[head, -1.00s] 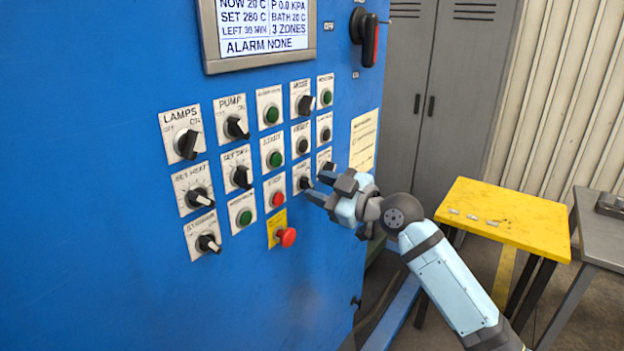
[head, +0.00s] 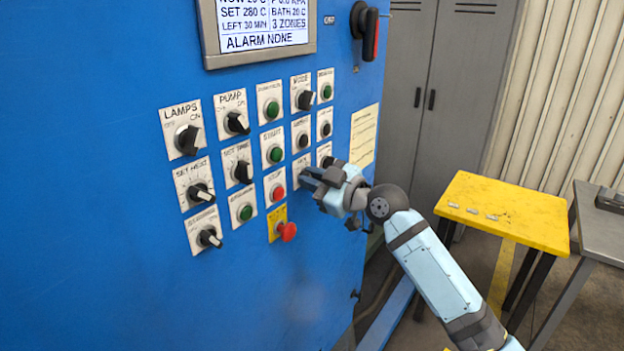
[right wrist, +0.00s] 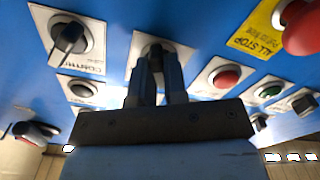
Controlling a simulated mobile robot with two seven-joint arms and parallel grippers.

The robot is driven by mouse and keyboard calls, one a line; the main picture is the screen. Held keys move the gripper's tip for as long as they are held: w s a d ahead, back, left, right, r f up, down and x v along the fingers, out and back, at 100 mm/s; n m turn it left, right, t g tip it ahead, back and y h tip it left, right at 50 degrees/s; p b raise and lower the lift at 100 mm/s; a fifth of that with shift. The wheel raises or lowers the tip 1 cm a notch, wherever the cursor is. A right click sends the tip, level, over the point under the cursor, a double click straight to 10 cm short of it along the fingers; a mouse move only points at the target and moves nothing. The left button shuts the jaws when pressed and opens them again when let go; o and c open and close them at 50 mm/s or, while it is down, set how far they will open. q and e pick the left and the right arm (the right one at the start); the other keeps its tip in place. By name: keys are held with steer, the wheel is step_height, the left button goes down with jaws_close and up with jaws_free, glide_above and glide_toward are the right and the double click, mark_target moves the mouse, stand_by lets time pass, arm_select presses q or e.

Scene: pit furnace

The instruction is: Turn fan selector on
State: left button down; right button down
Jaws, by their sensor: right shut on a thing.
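The fan selector's white plate (head: 302,163) is in the lower right part of the blue panel in the head view. Its label is small and partly covered by my gripper. My right gripper (head: 305,179) is at this plate, its fingers pointing at the panel. In the right wrist view the gripper (right wrist: 156,90) is shut on the black selector knob (right wrist: 156,50), one finger on each side. The fingers hide much of the knob, so I cannot tell its setting. My left gripper is out of view.
Close by are a red stop button (head: 277,192), a red mushroom all-stop button (head: 287,231) and a black selector knob (right wrist: 68,40). Several other knobs and buttons fill the panel. A yellow table (head: 505,212) stands apart at right.

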steer(key=shift+m, duration=0.3)
steer(key=m+p, duration=0.1)
steer(key=m, duration=0.4)
steer(key=m+p, duration=0.2)
steer(key=m, duration=0.4)
steer(key=shift+w+d, duration=0.15)
stand_by(0.5)
steer(key=c, duration=1.2)
jaws_free()
steer(key=shift+o, duration=0.2)
steer(key=shift+d, duration=0.1)
